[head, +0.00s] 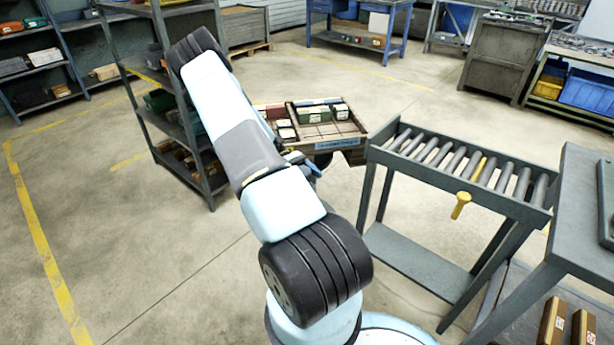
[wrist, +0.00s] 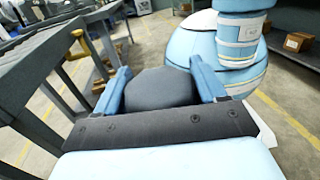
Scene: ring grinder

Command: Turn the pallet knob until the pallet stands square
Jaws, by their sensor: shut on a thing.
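The pallet (head: 357,128) is a shallow tray with dividers and several small boxes, in the middle of the head view. It sits askew over a darker base showing at its near right corner. My arm covers its left part. My gripper (head: 308,166) is at the pallet's near left side, mostly hidden by my arm. In the wrist view the two blue fingers of my gripper (wrist: 162,88) are shut on a dark grey rounded thing (wrist: 158,90), which looks like the pallet knob. The head view does not show the knob.
A roller table (head: 400,160) with a yellow handle (head: 461,205) stands close to the right of the pallet. A dark shelf rack (head: 205,165) stands to the left behind my arm. The floor at the front left is clear.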

